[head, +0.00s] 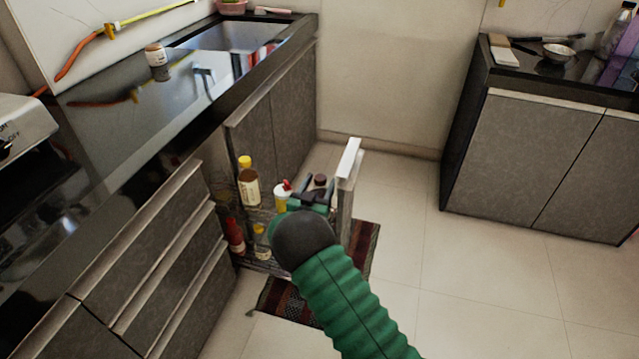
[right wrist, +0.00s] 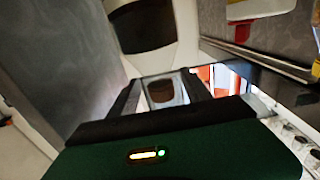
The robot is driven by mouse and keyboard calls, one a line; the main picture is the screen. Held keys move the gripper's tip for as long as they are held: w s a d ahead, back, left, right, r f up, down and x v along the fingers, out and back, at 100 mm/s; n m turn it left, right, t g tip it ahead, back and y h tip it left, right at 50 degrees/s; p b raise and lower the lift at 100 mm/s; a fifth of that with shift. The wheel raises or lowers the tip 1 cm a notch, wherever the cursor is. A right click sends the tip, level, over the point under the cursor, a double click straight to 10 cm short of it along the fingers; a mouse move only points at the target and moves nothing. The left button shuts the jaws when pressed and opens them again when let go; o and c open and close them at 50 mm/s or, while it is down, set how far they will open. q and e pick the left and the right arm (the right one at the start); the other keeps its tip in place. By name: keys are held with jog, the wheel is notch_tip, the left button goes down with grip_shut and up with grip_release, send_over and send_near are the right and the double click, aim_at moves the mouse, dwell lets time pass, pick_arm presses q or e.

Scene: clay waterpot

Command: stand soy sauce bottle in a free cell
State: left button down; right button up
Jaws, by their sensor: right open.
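The pull-out rack (head: 345,165) stands open beside the counter, with bottles on two levels. My right gripper (head: 314,194) is over its upper level, near the front panel. A bottle with a dark cap (head: 320,181) shows just behind the fingers; it may be the soy sauce bottle, but its label is hidden. In the right wrist view my right gripper (right wrist: 168,95) is open, with a dark round top (right wrist: 163,91) showing between the fingers. I cannot tell whether they touch it. The rack's cells are mostly hidden by my arm. My left gripper is out of view.
On the upper level are a yellow-capped bottle (head: 249,187) and a white-topped bottle with red (head: 282,194). A red bottle (head: 235,236) stands below. A small jar (head: 155,54) is on the counter (head: 120,120). A mat (head: 363,250) lies under the rack; the floor at right is clear.

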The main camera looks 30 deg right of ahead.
jog(key=shift+s+a+r, duration=0.1)
jog(key=shift+s+a, duration=0.15)
jog(key=shift+a, duration=0.1)
jog(key=p+v, duration=0.5)
jog(key=v, duration=1.1)
jog(key=shift+w, duration=0.15)
